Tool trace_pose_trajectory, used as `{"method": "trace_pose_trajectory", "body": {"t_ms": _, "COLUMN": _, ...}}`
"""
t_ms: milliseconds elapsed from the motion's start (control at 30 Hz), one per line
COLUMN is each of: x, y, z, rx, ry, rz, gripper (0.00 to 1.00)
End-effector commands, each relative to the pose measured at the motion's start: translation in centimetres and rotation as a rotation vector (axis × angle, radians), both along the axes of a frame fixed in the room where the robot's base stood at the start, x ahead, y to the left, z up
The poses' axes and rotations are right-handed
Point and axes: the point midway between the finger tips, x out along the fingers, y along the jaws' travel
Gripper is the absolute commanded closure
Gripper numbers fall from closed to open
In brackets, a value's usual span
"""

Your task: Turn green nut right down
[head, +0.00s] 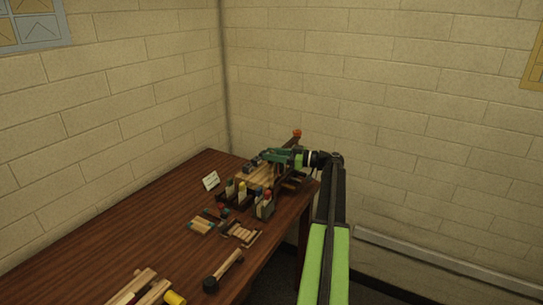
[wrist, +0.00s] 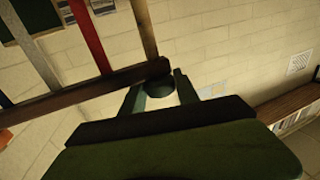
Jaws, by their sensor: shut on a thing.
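My gripper (head: 278,155) reaches in from the right in the head view, over the wooden rack at the table's far end. In the wrist view its two dark teal fingers (wrist: 160,92) are shut on a dark green round nut (wrist: 160,87) at the end of a dark wooden bar (wrist: 90,92). The nut is mostly shaded, and how far down it sits cannot be told. In the head view I cannot pick the nut out from the gripper.
An orange knob (head: 297,133) stands just behind my gripper. Several colour-topped bottles (head: 242,188) stand before the rack. A mallet (head: 222,271) and wooden pieces (head: 240,233) lie nearer. The left table top (head: 140,213) is clear. Coloured strips (wrist: 88,35) rise from the bar.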

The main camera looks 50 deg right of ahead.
Motion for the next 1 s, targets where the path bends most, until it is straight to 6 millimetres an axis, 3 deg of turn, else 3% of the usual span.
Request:
{"method": "trace_pose_trajectory", "body": {"t_ms": 500, "x": 0.22, "y": -0.20, "z": 0.04, "rx": 0.001, "ry": -0.001, "rz": 0.394, "gripper": 1.00}}
{"method": "trace_pose_trajectory", "body": {"t_ms": 1000, "x": 0.15, "y": 0.15, "z": 0.06, "rx": 0.001, "ry": -0.002, "rz": 0.498, "gripper": 1.00}}
